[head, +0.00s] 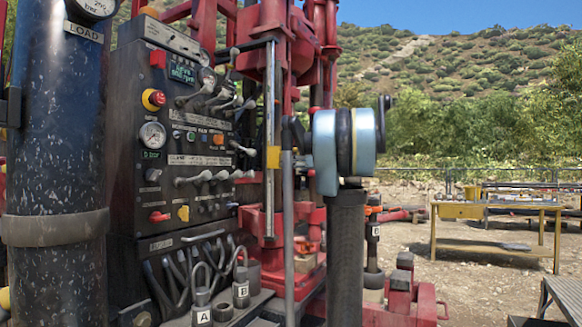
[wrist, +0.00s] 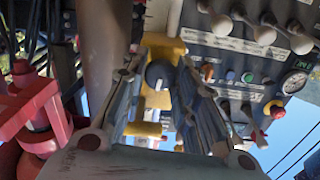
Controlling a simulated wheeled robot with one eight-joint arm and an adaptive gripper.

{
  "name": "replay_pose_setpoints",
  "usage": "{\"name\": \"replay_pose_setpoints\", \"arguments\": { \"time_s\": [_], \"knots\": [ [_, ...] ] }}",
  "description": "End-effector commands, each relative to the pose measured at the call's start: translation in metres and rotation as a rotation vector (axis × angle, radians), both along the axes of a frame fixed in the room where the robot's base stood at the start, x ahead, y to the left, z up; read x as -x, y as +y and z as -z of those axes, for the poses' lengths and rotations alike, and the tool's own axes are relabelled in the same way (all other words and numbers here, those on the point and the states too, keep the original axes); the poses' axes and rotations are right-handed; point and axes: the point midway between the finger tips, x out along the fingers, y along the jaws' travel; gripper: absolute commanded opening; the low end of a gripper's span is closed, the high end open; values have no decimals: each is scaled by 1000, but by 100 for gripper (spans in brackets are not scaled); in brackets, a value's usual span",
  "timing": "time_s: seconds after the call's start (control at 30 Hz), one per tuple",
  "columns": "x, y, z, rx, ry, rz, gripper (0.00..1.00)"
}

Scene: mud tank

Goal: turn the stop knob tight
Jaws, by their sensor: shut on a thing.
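The stop knob (wrist: 158,77) is a small dark round knob with a pale mark, in front of a yellow stop block (wrist: 165,45) in the wrist view. My gripper (wrist: 160,70) is shut on it, one grey finger at each side. In the head view the yellow block (head: 273,157) sits on an upright metal rod (head: 270,95) of the red rig. There the knob is too small or hidden to make out, and my arm stands just to the right of the block. I cannot tell how tight the knob is.
A dark control panel (head: 185,130) with levers, buttons and gauges is close on the left of the rod. A thick dark cylinder (head: 58,150) stands at the far left. Red rig parts (wrist: 35,115) are near my gripper's left side. A yellow table (head: 495,212) stands back right on open ground.

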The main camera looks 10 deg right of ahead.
Motion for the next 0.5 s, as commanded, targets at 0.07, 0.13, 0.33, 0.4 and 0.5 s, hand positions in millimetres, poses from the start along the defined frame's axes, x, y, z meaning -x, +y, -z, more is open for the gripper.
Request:
{"name": "replay_pose_setpoints", "arguments": {
  "time_s": [0.07,0.13,0.33,0.4,0.5],
  "knots": [
    [-1,1,-1,-28,34,0,3],
    [-1,1,-1,-57,73,-1,3],
    [-2,0,-1,-162,217,-1,3],
    [-2,0,-1,-202,271,0,3],
    [-2,0,-1,-258,348,0,3]
  ]
}}
